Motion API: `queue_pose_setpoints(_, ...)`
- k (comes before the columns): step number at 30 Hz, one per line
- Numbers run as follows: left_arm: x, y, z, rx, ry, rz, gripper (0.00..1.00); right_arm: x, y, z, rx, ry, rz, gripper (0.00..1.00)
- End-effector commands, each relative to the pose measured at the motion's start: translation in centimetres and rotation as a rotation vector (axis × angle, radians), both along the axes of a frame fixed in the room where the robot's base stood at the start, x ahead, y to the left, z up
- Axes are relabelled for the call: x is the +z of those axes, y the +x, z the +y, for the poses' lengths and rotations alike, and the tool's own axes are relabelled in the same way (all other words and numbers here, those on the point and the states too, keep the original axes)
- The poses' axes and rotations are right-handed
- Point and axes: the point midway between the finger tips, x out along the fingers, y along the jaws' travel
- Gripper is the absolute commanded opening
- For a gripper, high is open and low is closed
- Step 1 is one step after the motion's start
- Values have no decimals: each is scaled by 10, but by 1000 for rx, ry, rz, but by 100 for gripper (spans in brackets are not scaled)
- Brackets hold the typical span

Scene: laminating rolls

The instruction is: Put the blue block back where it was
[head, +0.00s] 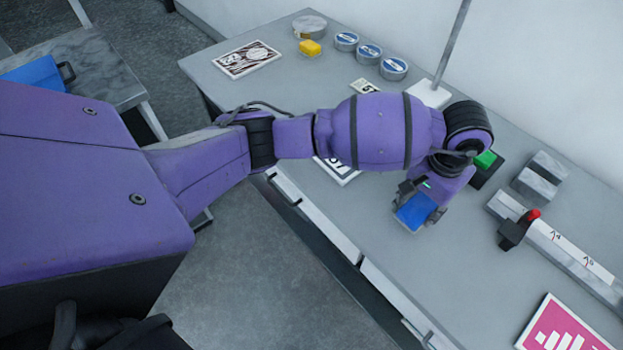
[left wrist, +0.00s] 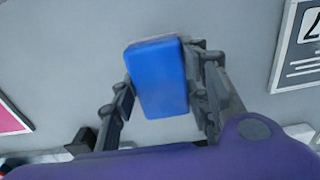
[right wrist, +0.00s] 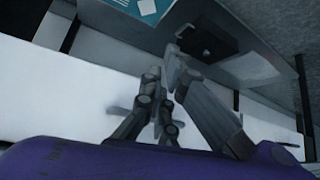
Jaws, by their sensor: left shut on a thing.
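The blue block (head: 413,213) is held by my left gripper (head: 420,203) over the grey table near its front edge. In the left wrist view the blue block (left wrist: 158,80) sits between the two fingers of my left gripper (left wrist: 165,90), with one finger on each side. I cannot tell whether the block touches the table. My right gripper (right wrist: 165,75) shows only in the right wrist view, near a white surface and a dark handle; its fingertips look close together, but I cannot tell whether they are shut. Nothing is seen held there.
The grey table (head: 440,270) carries a green button (head: 485,159), grey blocks (head: 540,177), a red-knobbed lever (head: 514,230) and a pink card (head: 565,325). A yellow block (head: 310,47) and several tins stand at the far end. A card under my arm is partly hidden.

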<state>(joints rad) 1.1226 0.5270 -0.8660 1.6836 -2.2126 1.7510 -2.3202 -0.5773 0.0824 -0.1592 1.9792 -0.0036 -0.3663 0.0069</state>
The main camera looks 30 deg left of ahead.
Motion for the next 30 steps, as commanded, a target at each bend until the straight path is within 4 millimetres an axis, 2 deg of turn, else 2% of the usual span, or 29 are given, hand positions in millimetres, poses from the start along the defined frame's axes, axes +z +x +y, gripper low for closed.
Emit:
queue_pose_setpoints(9, -34, 5, 1, 1, 0, -2, 11, 3, 2, 1, 0, 2, -5, 0)
queue_pose_setpoints(20, -38, 6, 1, -1, 1, -4, 11, -1, -1, 1, -1, 2, 0, 0)
queue_pose_setpoints(21, -37, 6, 0, -1, 1, -4, 48, 1, 0, 1, -2, 3, -2, 0)
queue_pose_setpoints(24, -36, 6, 0, -1, 0, -5, 61, 1, 1, 2, -2, 3, -3, 0)
queue_pose_setpoints(30, -36, 6, 0, -1, 0, -5, 62, 1, 1, 2, -4, 3, -4, 0)
